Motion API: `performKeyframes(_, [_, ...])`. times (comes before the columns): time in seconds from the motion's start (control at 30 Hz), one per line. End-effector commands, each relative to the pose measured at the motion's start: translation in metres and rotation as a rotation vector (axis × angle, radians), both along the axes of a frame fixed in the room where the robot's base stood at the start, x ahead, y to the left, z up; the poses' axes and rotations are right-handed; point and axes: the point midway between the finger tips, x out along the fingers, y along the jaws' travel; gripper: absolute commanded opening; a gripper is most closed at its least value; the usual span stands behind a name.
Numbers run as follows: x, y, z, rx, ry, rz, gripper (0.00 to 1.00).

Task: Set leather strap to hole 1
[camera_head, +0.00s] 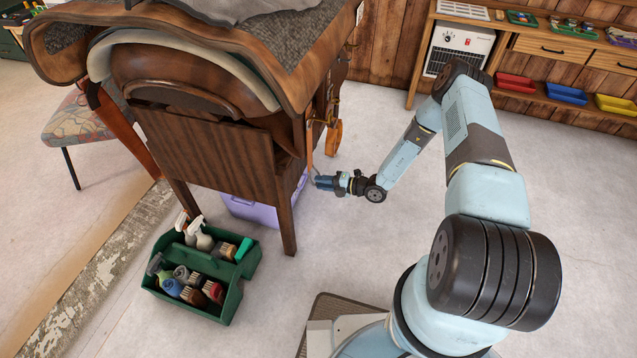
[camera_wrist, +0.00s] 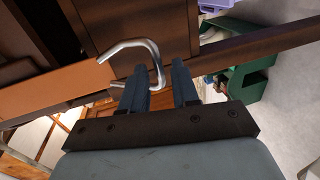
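A tan leather strap (camera_head: 309,145) hangs from the saddle's right side in the head view. In the wrist view a broad orange-brown strap (camera_wrist: 60,92) comes in from the left. A bent silver metal piece (camera_wrist: 136,46), perhaps part of a buckle, meets the strap's end. My gripper (camera_head: 319,182) is at the strap's lower end, just right of the stand's front leg. Contact cannot be told. No strap holes can be made out.
The saddle (camera_head: 165,75) sits on a dark wooden stand (camera_head: 215,160). A green caddy (camera_head: 235,300) of bottles and brushes stands on the floor in front. A purple box (camera_head: 250,212) is under the stand. A shelf unit (camera_head: 420,60) lines the back wall. Floor right of the stand is open.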

Motion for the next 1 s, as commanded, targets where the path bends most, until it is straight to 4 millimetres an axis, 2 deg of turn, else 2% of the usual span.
performKeyframes(0.2, [0.007, 0.019, -0.005, -0.001, 0.001, 0.001, 0.3])
performKeyframes(0.57, [0.008, 0.023, -0.006, 0.0, 0.0, 0.0, 0.3])
performKeyframes(0.9, [0.008, 0.022, -0.006, -0.001, 0.0, 0.0, 0.0])
performKeyframes(1.0, [0.008, 0.022, -0.006, -0.001, 0.0, 0.0, 0.0])
